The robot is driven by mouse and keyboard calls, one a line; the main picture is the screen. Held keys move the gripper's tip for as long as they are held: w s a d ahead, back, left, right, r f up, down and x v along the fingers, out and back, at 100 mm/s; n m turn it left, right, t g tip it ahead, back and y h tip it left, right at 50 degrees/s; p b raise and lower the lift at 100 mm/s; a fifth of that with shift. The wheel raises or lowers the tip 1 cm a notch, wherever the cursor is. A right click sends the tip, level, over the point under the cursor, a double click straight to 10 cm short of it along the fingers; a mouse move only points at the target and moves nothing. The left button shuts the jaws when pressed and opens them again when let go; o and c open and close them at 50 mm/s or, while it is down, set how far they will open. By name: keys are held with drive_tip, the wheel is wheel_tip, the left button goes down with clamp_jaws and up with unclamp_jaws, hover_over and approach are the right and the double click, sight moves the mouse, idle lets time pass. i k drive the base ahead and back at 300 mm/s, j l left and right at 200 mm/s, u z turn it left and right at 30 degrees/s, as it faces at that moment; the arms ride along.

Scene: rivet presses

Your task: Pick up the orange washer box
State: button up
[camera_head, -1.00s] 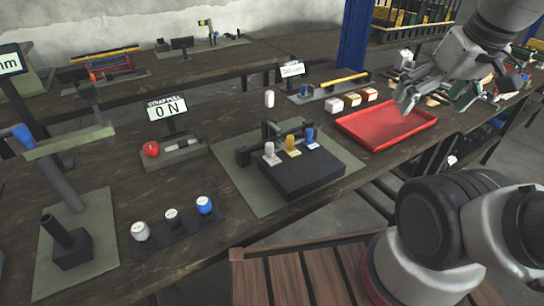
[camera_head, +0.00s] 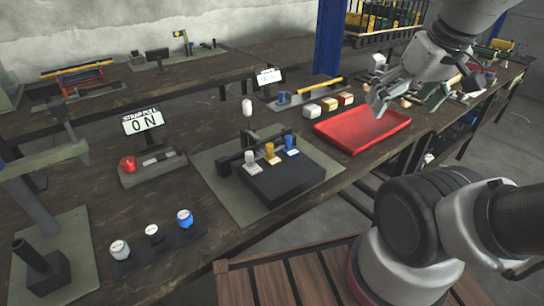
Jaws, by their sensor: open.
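Three small boxes with pale tops stand in a row on the workbench, left of and behind the red tray (camera_head: 362,130). The orange washer box (camera_head: 329,105) is the middle one, between a white box (camera_head: 312,111) and a red box (camera_head: 346,99). My gripper (camera_head: 403,100) is open, with its fingers spread above the tray's back right part. It appears empty. It is to the right of the orange box and apart from it. The box is not hidden by the arm.
A black fixture (camera_head: 285,180) with white, yellow and blue knobs is at the bench centre. A yellow bar on a stand (camera_head: 318,90) lies behind the boxes. A blue post (camera_head: 327,45) rises beyond. Loose items crowd the bench right of the tray.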

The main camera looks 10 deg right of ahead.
sight(345, 99)
drive_tip(key=i+l, duration=0.1)
drive_tip(key=l, duration=0.35)
drive_tip(key=i+l+u, duration=0.15)
drive_tip(key=l, duration=0.8)
drive_tip(key=i+l+u, duration=0.1)
drive_tip(key=l, duration=0.4)
drive_tip(key=i, duration=0.05)
